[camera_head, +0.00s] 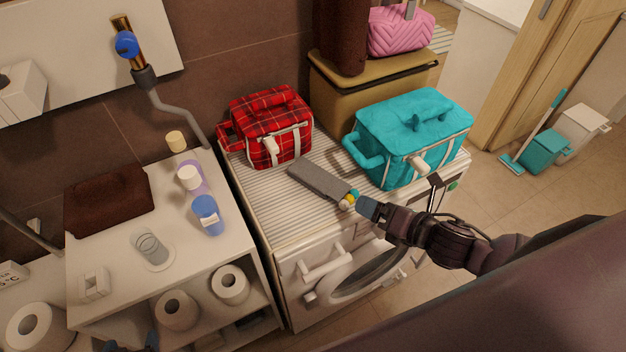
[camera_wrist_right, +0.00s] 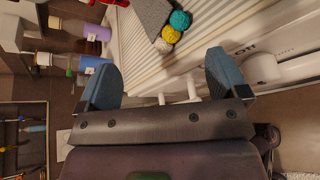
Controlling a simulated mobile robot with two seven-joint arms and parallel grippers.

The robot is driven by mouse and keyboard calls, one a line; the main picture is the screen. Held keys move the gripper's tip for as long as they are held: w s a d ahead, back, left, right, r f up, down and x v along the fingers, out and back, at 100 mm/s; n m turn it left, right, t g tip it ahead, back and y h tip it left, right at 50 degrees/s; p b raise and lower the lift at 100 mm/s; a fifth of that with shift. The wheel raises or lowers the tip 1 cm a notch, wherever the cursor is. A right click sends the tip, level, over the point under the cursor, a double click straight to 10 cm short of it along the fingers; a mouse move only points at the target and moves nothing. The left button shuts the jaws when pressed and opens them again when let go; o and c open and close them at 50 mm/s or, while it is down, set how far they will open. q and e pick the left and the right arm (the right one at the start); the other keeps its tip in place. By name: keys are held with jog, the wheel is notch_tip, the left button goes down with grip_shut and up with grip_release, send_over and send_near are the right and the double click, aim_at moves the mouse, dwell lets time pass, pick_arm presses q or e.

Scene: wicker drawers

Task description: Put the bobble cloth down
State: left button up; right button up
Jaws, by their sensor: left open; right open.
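The bobble cloth (camera_head: 320,183) is a flat grey strip with teal, yellow and white balls at its near end. It lies on the ribbed white top of the washing machine (camera_head: 262,215), between the red and teal bags. Its balls are near the front edge. In the right wrist view the cloth (camera_wrist_right: 152,14) shows at the top, beyond the fingertips. My right gripper (camera_head: 370,209) is just right of the balls; its blue fingers (camera_wrist_right: 165,77) are spread with nothing between them. My left gripper (camera_head: 130,344) shows only its blue fingertips at the bottom edge, apart and empty.
A red tartan bag (camera_head: 265,127) and a teal bag (camera_head: 410,135) stand on the machine. A white shelf unit (camera_head: 115,255) on the left holds bottles (camera_head: 207,215), a glass (camera_head: 150,248), a folded brown towel (camera_head: 108,198) and paper rolls. A tan box (camera_head: 365,95) stands behind.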

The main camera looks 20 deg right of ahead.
aim_at(341, 191)
jog(key=w+n, duration=0.1)
jog(key=n, duration=0.2)
jog(key=w+a+n+y, duration=0.1)
jog(key=w+n, duration=0.1)
jog(key=n, duration=0.2)
jog(key=w+n+g, duration=0.1)
jog(key=w+n, duration=0.1)
jog(key=n, duration=0.1)
jog(key=shift+a+f+n+y+b, duration=0.25)
jog(key=shift+f+n+y+b, duration=0.05)
jog(key=shift+f+n+b, duration=0.1)
jog(key=shift+f+x, duration=0.15)
jog(key=shift+x, duration=1.1)
jog(key=shift+f+x, duration=0.15)
jog(key=shift+x, duration=1.15)
jog(key=shift+s, duration=0.15)
jog(key=c, duration=1.1)
